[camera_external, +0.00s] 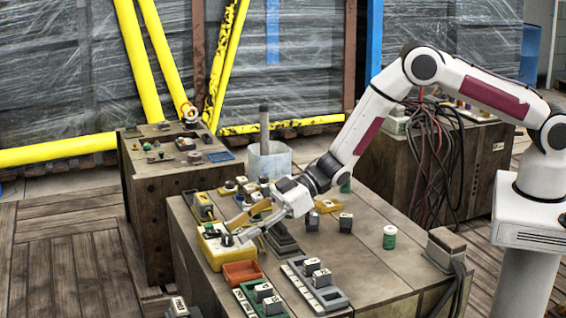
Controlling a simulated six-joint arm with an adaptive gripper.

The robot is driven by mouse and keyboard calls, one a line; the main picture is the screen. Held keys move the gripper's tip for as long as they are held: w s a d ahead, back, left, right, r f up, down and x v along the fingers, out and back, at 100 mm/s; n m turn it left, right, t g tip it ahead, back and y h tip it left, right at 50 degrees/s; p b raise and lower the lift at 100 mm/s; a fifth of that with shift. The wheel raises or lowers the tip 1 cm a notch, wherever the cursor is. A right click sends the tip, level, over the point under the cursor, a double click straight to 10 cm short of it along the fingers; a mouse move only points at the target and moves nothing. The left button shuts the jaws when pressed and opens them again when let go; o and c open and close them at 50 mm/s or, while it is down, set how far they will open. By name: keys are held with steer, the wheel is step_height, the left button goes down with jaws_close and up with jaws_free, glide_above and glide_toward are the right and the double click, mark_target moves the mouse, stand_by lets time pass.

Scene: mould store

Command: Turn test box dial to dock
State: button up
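The yellow test box (214,256) sits at the left front edge of the wooden table. A small dark dial (226,240) shows on its top, beside a pale panel. The dial's pointer and markings are too small to read. My gripper (237,231) reaches down from the right, with its fingertips close to the dial. The two fingers look spread apart. I cannot tell whether either finger touches the dial.
An orange tray (242,273) stands just in front of the test box. A grey rack (315,287) and a green rack (262,300) hold lettered blocks. A green cylinder (389,237) stands to the right. The table's right middle is mostly clear.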

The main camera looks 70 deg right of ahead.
steer(key=shift+x, duration=0.9)
jaws_close()
